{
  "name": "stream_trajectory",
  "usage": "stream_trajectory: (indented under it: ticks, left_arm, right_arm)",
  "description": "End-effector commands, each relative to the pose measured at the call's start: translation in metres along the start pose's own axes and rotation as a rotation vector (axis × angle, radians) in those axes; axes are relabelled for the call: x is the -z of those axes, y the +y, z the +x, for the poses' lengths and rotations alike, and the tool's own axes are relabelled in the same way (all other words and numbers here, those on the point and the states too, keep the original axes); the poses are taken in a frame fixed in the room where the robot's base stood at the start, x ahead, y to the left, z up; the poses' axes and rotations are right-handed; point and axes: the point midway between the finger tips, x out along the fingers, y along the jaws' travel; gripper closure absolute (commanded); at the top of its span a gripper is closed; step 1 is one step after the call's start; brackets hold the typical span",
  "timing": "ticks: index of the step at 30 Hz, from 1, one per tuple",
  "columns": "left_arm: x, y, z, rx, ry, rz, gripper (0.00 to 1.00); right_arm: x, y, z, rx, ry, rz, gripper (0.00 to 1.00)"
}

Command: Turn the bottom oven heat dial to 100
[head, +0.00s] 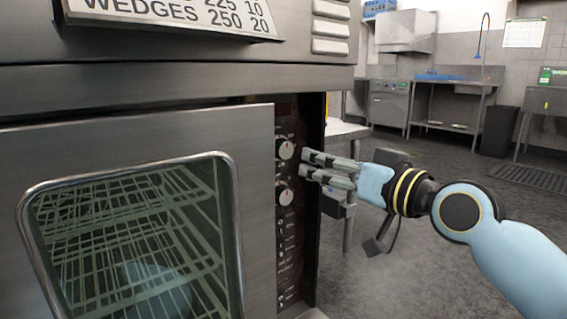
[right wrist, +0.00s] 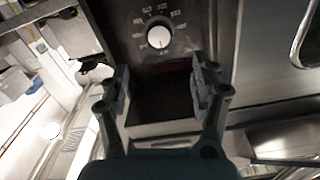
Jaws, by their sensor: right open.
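The oven's dark control panel (head: 288,232) stands right of its glass door. It carries an upper dial (head: 286,149) and a lower dial (head: 284,194), both round and pale; I cannot read which is the heat dial. My right gripper (head: 304,164) is open and empty, its fingers pointing left at the panel near the upper dial, apparently not touching it. In the right wrist view, one white dial (right wrist: 159,37) with printed numbers around it shows beyond the gap between the open fingers (right wrist: 160,82). Its setting is too small to read surely. My left gripper is out of view.
The oven door (head: 258,200) is shut, with wire racks behind its glass. A sign (head: 175,14) with cooking times is above. Right of the oven are a metal table (head: 345,131) and open floor (head: 430,240). Sinks and a dark bin (head: 498,131) stand farther back.

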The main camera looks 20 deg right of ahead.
Motion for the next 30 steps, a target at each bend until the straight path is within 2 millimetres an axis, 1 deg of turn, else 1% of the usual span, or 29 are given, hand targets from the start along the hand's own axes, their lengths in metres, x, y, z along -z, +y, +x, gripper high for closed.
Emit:
stream_trajectory:
  ticks: [2, 5, 12, 16, 21, 29, 30]
  left_arm:
    - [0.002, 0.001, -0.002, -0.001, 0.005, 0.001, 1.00]
    - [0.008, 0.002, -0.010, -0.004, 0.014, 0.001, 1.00]
    - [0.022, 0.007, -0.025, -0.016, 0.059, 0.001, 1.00]
    - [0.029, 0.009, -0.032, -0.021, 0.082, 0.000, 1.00]
    - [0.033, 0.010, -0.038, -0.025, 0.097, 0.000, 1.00]
    - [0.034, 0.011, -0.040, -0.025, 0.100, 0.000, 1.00]
    - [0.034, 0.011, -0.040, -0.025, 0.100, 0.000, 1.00]
  right_arm:
    - [-0.001, 0.001, 0.008, -0.002, 0.004, 0.002, 0.36]
    - [-0.001, 0.001, 0.024, -0.001, 0.006, 0.003, 0.36]
    - [-0.002, 0.001, 0.072, -0.002, 0.002, 0.004, 0.36]
    - [-0.002, 0.001, 0.092, -0.001, 0.001, 0.003, 0.36]
    - [-0.001, 0.001, 0.105, -0.002, 0.000, 0.001, 0.36]
    - [0.000, 0.001, 0.107, -0.001, 0.001, 0.000, 0.36]
    - [0.000, 0.001, 0.107, -0.002, 0.001, 0.000, 0.38]
